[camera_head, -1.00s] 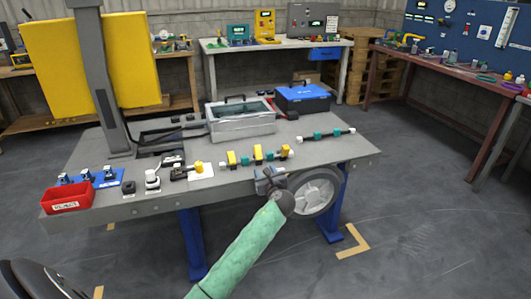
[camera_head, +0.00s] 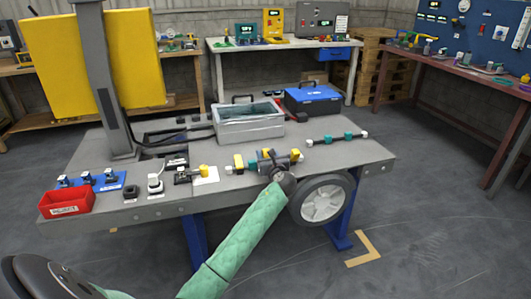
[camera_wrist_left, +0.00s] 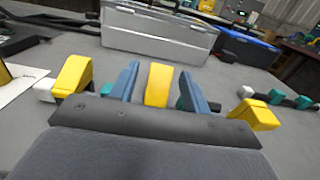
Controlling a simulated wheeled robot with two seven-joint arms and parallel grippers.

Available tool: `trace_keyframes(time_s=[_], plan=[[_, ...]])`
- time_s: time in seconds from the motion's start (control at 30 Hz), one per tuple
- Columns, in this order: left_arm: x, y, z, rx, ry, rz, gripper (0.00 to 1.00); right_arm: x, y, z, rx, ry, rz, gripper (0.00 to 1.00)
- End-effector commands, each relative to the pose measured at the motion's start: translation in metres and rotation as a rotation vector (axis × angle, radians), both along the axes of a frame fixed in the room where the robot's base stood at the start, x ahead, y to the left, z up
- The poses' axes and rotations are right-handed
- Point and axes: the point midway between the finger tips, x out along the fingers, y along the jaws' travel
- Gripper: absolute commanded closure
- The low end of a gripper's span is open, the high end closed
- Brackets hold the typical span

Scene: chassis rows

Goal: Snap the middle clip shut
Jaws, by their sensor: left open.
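A row of three yellow clips sits along a rod with teal and white parts near the table's front edge. In the left wrist view the middle clip (camera_wrist_left: 158,84) stands upright between the blue fingers of my left gripper (camera_wrist_left: 161,74), with a gap on each side. The left clip (camera_wrist_left: 72,76) and right clip (camera_wrist_left: 253,114) stand outside the fingers and look tilted. In the head view my left gripper (camera_head: 268,158) covers the middle clip, while the left clip (camera_head: 238,161) and right clip (camera_head: 296,155) show. My right gripper is out of view.
A clear-lidded grey case (camera_head: 248,121) and a blue toolbox (camera_head: 312,98) stand behind the row. A second rod with teal parts (camera_head: 337,138) lies to the right. A red bin (camera_head: 66,202) and small parts are at left. The table's right end (camera_head: 365,153) is bare.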

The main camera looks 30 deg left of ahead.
Motion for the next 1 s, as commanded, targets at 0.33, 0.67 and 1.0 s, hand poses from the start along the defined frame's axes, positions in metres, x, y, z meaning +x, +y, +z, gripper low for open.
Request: trace_keyframes(time_s=[0.33, 0.67, 1.0], plan=[[0.015, 0.017, 0.0, -0.001, 0.001, -0.001, 0.53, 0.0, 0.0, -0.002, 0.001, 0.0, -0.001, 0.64], [0.015, 0.017, 0.0, -0.001, -0.001, -0.001, 0.76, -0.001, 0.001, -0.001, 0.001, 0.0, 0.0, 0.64], [0.015, 0.017, 0.001, -0.003, 0.003, -0.001, 0.97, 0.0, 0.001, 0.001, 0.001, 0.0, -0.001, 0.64]])
